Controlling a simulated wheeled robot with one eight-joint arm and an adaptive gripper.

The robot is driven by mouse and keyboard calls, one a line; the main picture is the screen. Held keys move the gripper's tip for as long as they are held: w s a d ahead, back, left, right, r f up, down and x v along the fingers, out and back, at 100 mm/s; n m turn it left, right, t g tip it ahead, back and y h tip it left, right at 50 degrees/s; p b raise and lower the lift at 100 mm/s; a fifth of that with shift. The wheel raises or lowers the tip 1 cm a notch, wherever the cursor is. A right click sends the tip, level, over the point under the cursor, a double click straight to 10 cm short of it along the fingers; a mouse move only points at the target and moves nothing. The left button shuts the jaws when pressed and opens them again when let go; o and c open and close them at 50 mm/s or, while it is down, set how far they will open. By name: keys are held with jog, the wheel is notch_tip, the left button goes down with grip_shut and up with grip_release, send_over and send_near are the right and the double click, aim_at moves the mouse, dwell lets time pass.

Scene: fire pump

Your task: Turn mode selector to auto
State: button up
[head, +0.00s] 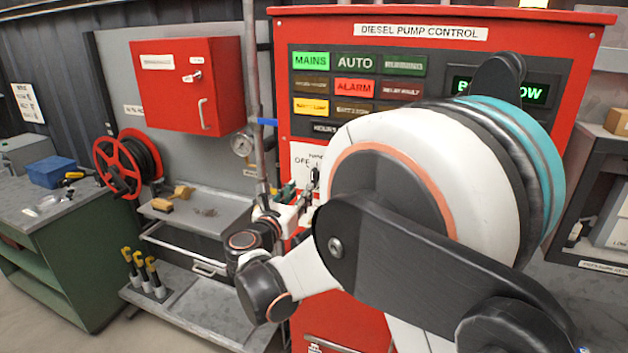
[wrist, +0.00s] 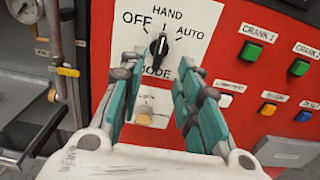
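The mode selector (wrist: 159,47) is a black knob on a white plate (wrist: 205,18) marked OFF, HAND, AUTO and MODE. Its white pointer mark is up, toward HAND. My gripper (wrist: 158,65) is open in the wrist view. Its two teal and grey fingers stand left and right of the knob, a little below it, with a clear gap between them. I see no contact with the knob.
Green crank buttons (wrist: 251,52) and smaller coloured buttons (wrist: 268,108) sit right of the plate. A pipe with a gauge (head: 242,144) runs left of the panel. The MAINS lamp (head: 311,62) glows green and the ALARM lamp (head: 355,89) red; the AUTO lamp (head: 355,63) is dim.

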jog(key=x, duration=0.9)
grip_shut()
